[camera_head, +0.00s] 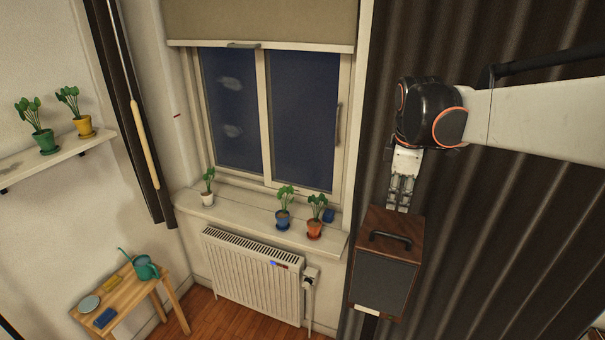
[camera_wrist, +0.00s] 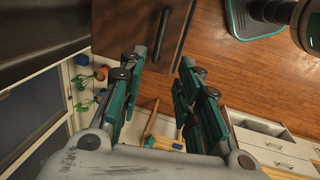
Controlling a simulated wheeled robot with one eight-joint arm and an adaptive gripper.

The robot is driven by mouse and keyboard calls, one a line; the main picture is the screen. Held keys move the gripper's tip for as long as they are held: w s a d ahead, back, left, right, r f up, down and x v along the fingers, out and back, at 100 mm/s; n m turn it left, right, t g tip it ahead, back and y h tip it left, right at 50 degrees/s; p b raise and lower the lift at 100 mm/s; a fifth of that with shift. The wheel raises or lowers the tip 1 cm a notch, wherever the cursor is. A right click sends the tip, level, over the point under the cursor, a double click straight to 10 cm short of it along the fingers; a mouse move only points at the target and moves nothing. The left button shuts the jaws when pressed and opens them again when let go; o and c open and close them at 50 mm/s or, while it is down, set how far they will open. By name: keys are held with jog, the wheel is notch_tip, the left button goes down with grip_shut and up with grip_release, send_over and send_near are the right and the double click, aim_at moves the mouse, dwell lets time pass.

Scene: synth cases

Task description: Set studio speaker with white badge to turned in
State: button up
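The studio speaker (camera_head: 387,284) is a brown wooden cabinet with a dark front and a black handle on top. It stands in front of the dark curtain, right of the window, with its dark front facing the lower part of the head view. My gripper (camera_head: 401,206) points down just above and behind the speaker's top, near the handle. In the wrist view my gripper (camera_wrist: 162,64) has its two fingers apart with nothing between them.
A dark curtain (camera_head: 480,240) hangs close behind the speaker. Left are a radiator (camera_head: 250,277) and a windowsill with potted plants. A small wooden table (camera_head: 140,298) holds a watering can. The wrist view shows open floor (camera_wrist: 225,70), a teal-edged base (camera_wrist: 250,20) and drawers (camera_wrist: 275,148).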

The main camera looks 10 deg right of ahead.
aim_at(391, 235)
jog(key=f, duration=0.4)
jog(key=w+d+f, duration=0.1)
jog(key=f, duration=0.4)
jog(key=w+f, duration=0.1)
jog(key=f, duration=0.3)
jog(key=shift+w+d+f, duration=0.1)
jog(key=shift+d+f, duration=0.1)
jog(key=shift+d, duration=0.1)
jog(key=shift+c, duration=0.2)
grip_shut()
